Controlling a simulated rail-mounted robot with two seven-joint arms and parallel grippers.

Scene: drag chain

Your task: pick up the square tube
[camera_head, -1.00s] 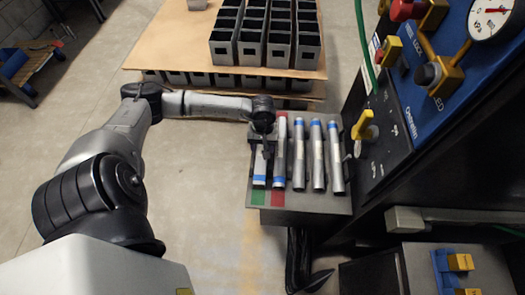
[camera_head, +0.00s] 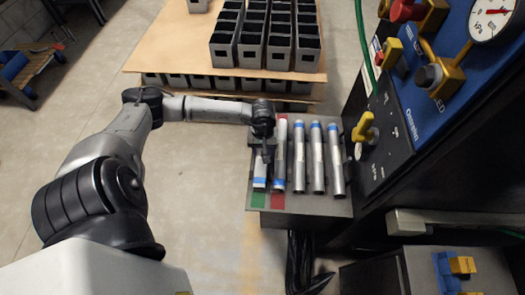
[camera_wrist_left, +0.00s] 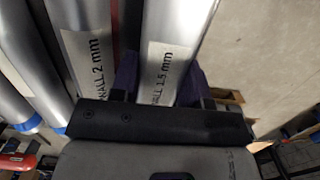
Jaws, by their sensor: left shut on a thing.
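The square tube (camera_head: 260,172) is the leftmost in the row, silver with a blue band, its near end by a green patch. My left gripper (camera_head: 263,150) comes from above and hides its far part. In the left wrist view the tube (camera_wrist_left: 172,45) has a flat face labelled "WALL 1.5 mm". There my left gripper (camera_wrist_left: 160,82) has one dark finger on each side of it and is shut on it. The tube still appears to lie in the row; I cannot tell any gap beneath it. My right gripper is not in view.
A second tube (camera_head: 279,160), labelled "WALL 2 mm" in the wrist view, lies close to the right, by a red patch. Several more tubes (camera_head: 317,160) follow on the grey stand (camera_head: 310,203). A control panel (camera_head: 385,140) rises at the right.

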